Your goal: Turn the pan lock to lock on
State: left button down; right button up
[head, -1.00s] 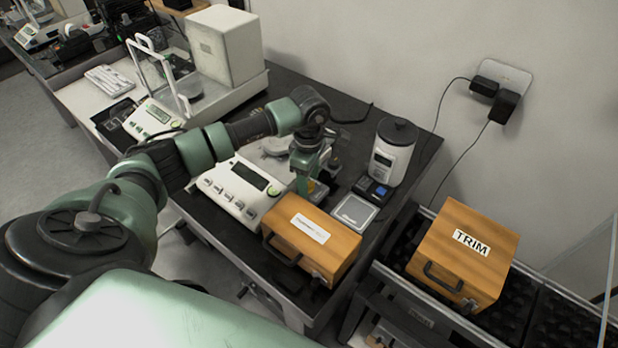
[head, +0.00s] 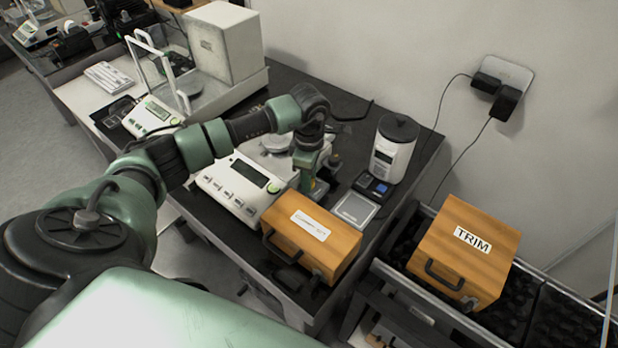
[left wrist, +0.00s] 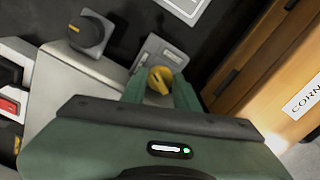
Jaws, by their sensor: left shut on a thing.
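The pan lock appears as a yellow knob (left wrist: 160,79) on a grey plate (left wrist: 176,58) with a small label, at the side of a white balance (head: 222,187). My left gripper (head: 311,186) reaches down beside the balance in the head view. In the left wrist view its two green fingers (left wrist: 161,86) stand on either side of the yellow knob and are shut on it. The knob's pointer end and the label's words are too small to read. My right gripper is not in view.
A wooden box (head: 303,247) stands close in front of the gripper. A small scale (head: 356,209) and a white cylinder (head: 393,150) stand to the right. A black knob (left wrist: 88,35) is near the plate. The TRIM box (head: 462,255) is further right.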

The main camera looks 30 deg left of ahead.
pick_arm(q)
jog(key=c, duration=1.1)
grip_release()
jog(key=shift+o, duration=0.2)
jog(key=shift+r, duration=0.1)
